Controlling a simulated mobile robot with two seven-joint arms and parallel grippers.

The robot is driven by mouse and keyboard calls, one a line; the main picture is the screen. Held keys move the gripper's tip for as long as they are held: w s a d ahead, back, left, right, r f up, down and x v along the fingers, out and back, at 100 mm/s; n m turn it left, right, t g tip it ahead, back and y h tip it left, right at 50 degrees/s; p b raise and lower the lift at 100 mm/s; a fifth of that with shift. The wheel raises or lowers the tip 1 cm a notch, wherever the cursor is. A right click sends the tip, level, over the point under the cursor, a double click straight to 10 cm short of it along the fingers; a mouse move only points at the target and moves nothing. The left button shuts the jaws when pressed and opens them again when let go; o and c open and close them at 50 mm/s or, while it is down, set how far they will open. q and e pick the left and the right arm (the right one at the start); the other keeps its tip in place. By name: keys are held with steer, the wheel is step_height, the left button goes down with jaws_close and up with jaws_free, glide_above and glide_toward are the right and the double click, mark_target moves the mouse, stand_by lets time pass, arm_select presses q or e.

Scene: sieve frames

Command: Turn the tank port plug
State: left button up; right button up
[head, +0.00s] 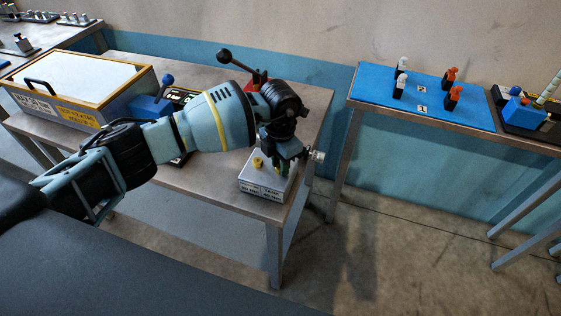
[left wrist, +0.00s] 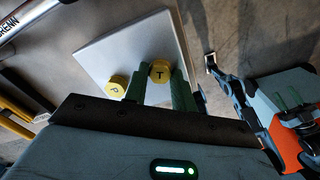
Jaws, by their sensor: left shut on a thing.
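A pale grey block (head: 264,192) with label plates stands near the front right corner of the middle bench. In the left wrist view, its light top face (left wrist: 110,45) carries two yellow caps. The tank port plug, marked T (left wrist: 161,68), sits between the green fingers of my left gripper (left wrist: 160,82), which is shut on it. The other plug, marked P (left wrist: 116,86), is beside it and free; it also shows in the head view (head: 258,162). In the head view my left gripper (head: 284,162) points down at the block and hides the T plug.
A metal fitting (head: 317,156) sticks out right of my gripper. A lever with a black ball (head: 224,56) stands behind my arm. A separate bench with a blue mat (head: 440,108) stands right, across a floor gap.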

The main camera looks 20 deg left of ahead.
arm_select(q)
steer(key=m, duration=0.3)
steer(key=shift+m+b, duration=0.3)
steer(key=shift+m, duration=0.1)
steer(key=m, duration=0.3)
steer(key=shift+m+b, duration=0.3)
steer(key=shift+b, duration=0.05)
steer(key=m+b, duration=0.1)
steer(key=m, duration=0.3)
steer(key=shift+m+b, duration=0.35)
steer(key=shift+m, duration=0.85)
arm_select(e)
steer(key=shift+g, duration=0.4)
steer(key=shift+s+a+f, duration=0.1)
steer(key=shift+s+f, duration=0.25)
steer(key=shift+f, duration=0.3)
steer(key=shift+s+d+f, duration=0.1)
steer(key=shift+s+f, duration=0.25)
steer(key=shift+f, duration=0.25)
steer(key=shift+s+a+f, duration=0.1)
steer(key=shift+s+f, duration=0.25)
steer(key=shift+f, duration=0.3)
arm_select(q)
steer(key=o, duration=0.8)
steer(key=shift+o, duration=1)
arm_select(e)
steer(key=shift+s+f, duration=0.1)
steer(key=shift+s, duration=0.25)
